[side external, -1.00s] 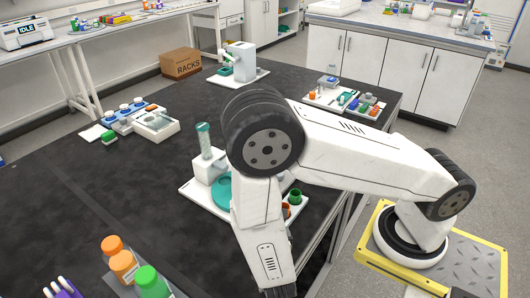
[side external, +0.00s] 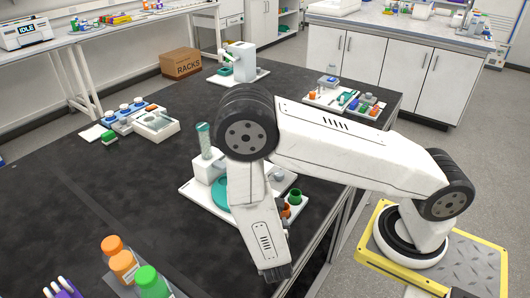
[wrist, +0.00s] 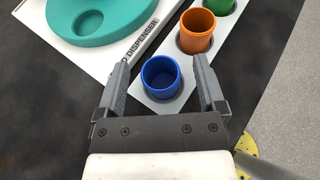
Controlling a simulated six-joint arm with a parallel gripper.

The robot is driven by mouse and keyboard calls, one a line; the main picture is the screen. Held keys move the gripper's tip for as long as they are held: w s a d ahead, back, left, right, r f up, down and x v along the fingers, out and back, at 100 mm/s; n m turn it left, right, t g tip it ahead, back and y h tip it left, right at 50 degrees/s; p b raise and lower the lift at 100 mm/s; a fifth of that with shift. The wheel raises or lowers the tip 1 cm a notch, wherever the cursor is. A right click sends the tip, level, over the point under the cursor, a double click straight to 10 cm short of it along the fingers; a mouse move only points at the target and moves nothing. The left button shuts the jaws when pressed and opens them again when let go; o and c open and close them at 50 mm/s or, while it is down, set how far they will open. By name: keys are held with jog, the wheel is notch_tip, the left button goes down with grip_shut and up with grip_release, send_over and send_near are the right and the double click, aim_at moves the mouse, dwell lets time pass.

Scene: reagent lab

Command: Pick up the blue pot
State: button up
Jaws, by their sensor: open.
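The blue pot (wrist: 161,77) is an open cup in the wrist view, standing at the near end of a grey strip rack (wrist: 150,101). My gripper (wrist: 163,64) is open, with one finger on each side of the blue pot and a gap to both. The pot looks upright and empty. An orange pot (wrist: 196,31) and a green pot (wrist: 219,5) stand behind it in the same rack. In the side external view my arm hides the blue pot, and my gripper's fingertips do not show there.
A white dispenser base with a teal disc (wrist: 100,15) lies left of the rack. The table's edge (wrist: 262,70) is close on the right. In the side external view, orange- and green-capped bottles (side external: 122,265) stand at the near left, and the dark table (side external: 110,195) is clear at the left.

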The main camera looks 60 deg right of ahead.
jog(key=shift+w+d+f, duration=0.15)
jog(key=shift+w+d, duration=0.1)
jog(key=shift+d, duration=0.1)
dwell(0.3)
grip_shut()
